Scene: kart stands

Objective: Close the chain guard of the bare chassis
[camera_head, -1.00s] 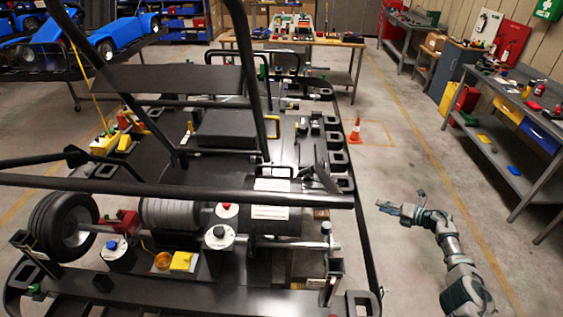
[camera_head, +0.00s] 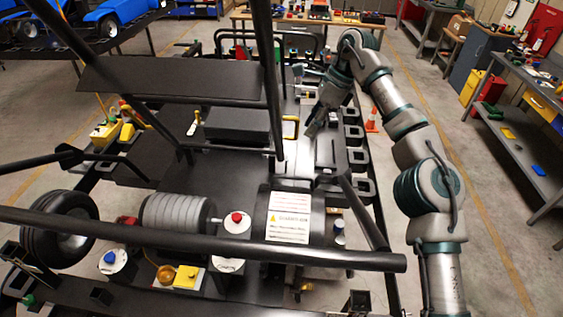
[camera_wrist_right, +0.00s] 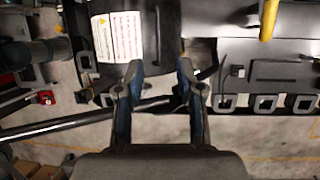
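A black rounded cover, seemingly the chain guard (camera_head: 262,214), carries a white caution label (camera_head: 289,217) and sits beside the grey ribbed drum on the chassis. Its labelled surface also shows at the upper left in the right wrist view (camera_wrist_right: 150,38). I cannot tell for sure whether it is open or closed. My right gripper (camera_head: 314,122) points down over the chassis, beyond the guard in the head view. In the wrist view its two blue-lined fingers (camera_wrist_right: 160,72) are apart with nothing between them. My left gripper is out of view.
Black frame tubes (camera_head: 200,238) cross in front of and above the chassis deck. A wheel (camera_head: 60,230), a ribbed drum (camera_head: 178,216) and a red button (camera_head: 237,217) are near the guard.

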